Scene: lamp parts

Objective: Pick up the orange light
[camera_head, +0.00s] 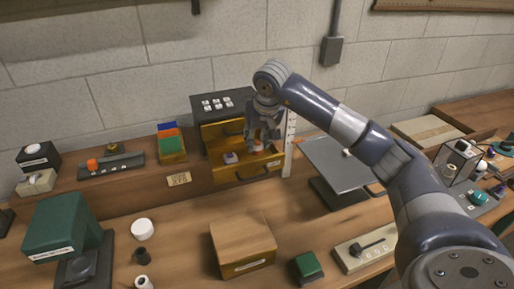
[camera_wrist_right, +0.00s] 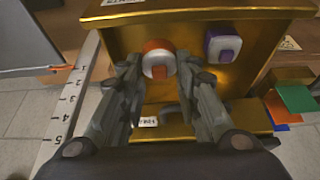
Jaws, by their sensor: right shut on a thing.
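The orange light (camera_wrist_right: 158,58) is a white piece with an orange top, in the gold drawer (camera_wrist_right: 255,80) of a small cabinet. My right gripper (camera_wrist_right: 159,66) is shut on it, with one finger on each side. In the head view the right gripper (camera_head: 263,138) reaches down into the open drawer (camera_head: 245,173), and only a small part of the orange light (camera_head: 258,147) shows below the fingers. I cannot tell whether the light touches the drawer floor. My left gripper is not in view.
A purple light (camera_head: 231,158) sits beside it in the drawer. A white ruler (camera_head: 290,145) stands upright just right of the cabinet. A grey tilted panel (camera_head: 340,165) is further right.

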